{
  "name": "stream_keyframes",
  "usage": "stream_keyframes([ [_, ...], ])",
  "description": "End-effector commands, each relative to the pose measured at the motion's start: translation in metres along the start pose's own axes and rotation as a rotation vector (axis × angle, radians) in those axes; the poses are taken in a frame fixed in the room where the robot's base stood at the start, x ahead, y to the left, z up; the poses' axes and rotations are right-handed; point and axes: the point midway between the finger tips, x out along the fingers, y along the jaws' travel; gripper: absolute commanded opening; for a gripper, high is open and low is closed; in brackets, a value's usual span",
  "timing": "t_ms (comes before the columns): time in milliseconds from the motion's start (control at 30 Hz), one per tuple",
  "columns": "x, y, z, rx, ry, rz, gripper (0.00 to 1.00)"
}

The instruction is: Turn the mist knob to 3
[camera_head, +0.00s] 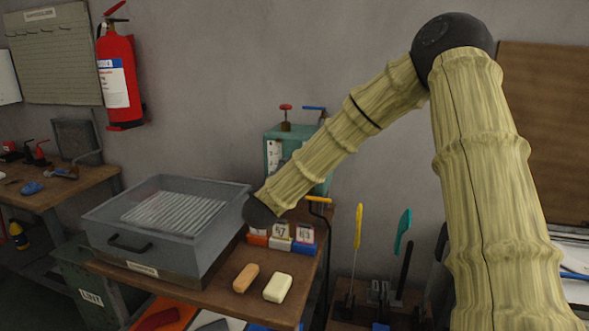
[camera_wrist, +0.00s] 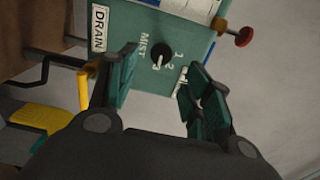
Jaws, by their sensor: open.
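The mist knob (camera_wrist: 161,52) is a small round black knob on the face of the green box (camera_wrist: 190,40), with MIST lettering and the numbers 1, 2 and 3 beside it. A pale mark shows on the knob, but I cannot tell surely which number it points to. My gripper (camera_wrist: 158,70) is open, with its teal fingers apart on either side of the knob's line of sight; contact cannot be judged. In the head view the green box (camera_head: 273,131) stands behind my arm, which hides its knob and my fingers.
Orange (camera_head: 246,277) and cream (camera_head: 278,288) blocks lie in front. A yellow handle (camera_wrist: 45,118), a red valve knob (camera_wrist: 243,37) and a DRAIN label surround the box's face.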

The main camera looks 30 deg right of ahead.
Motion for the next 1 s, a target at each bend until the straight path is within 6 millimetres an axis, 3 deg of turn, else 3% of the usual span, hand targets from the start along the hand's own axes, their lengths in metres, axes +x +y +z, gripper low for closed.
stream_keyframes([
  [200, -0.035, 0.001, 0.000, 0.000, -0.001, 0.002, 0.50],
  [400, -0.050, 0.001, 0.000, 0.000, -0.001, 0.001, 0.50],
  [1000, -0.053, 0.001, -0.001, 0.000, 0.000, 0.001, 0.50],
])
